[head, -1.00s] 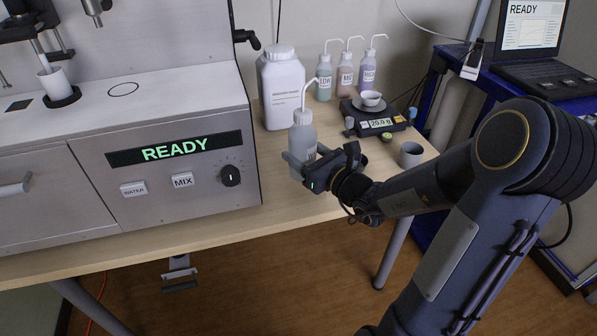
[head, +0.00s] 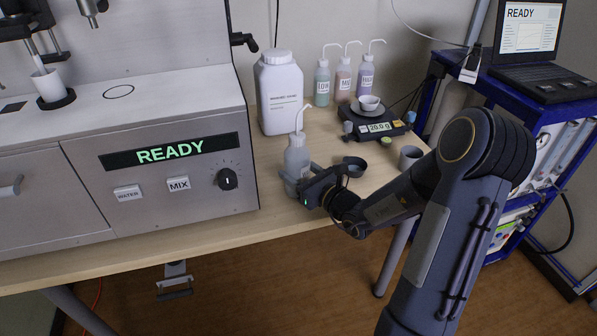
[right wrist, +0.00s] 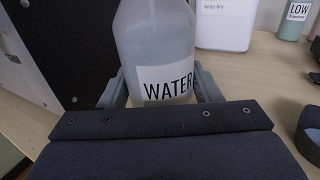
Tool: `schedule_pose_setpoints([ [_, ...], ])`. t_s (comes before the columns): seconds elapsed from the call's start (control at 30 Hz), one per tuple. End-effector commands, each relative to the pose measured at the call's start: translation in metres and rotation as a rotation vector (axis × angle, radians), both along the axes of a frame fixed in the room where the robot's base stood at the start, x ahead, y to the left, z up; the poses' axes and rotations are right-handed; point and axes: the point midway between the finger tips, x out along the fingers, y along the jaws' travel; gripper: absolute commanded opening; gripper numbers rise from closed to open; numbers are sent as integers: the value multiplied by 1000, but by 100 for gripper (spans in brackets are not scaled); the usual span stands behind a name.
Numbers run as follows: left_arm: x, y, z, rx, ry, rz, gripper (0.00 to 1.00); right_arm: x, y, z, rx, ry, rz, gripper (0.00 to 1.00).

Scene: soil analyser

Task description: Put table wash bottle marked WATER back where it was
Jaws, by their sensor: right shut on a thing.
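The WATER wash bottle (head: 297,158) is a translucent squeeze bottle with a white bent spout, upright at the table's front, right of the analyser. Its WATER label shows in the right wrist view (right wrist: 168,83). My right gripper (head: 300,190) is shut on the bottle's lower body, one finger on each side in the right wrist view (right wrist: 163,88). The bottle's base is hidden by the gripper, so I cannot tell whether it touches the table (head: 265,227). My left gripper is not in view.
The analyser (head: 170,170) reads READY, close left of the bottle. A large white jar (head: 281,95) stands behind it. A dark round dish (head: 354,167), a grey cup (head: 409,157) and a scale (head: 378,127) are to the right. Several wash bottles (head: 343,78) stand at the back.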

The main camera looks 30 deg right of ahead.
Motion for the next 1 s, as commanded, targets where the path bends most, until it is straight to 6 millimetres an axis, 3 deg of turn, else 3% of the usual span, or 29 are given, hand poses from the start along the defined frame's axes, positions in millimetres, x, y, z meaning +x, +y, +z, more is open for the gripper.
schedule_pose_setpoints([
  [0.03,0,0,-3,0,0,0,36,0,0,-3,0,-3,1,45],
  [0.07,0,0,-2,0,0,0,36,0,0,-2,0,0,0,60],
  [0.2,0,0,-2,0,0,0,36,0,0,-2,0,0,0,78],
  [0.57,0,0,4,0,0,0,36,0,0,4,0,0,0,79],
  [0.67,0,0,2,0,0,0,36,-12,-3,1,0,2,-2,79],
  [1.0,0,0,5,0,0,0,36,-82,-18,2,0,2,-5,79],
])
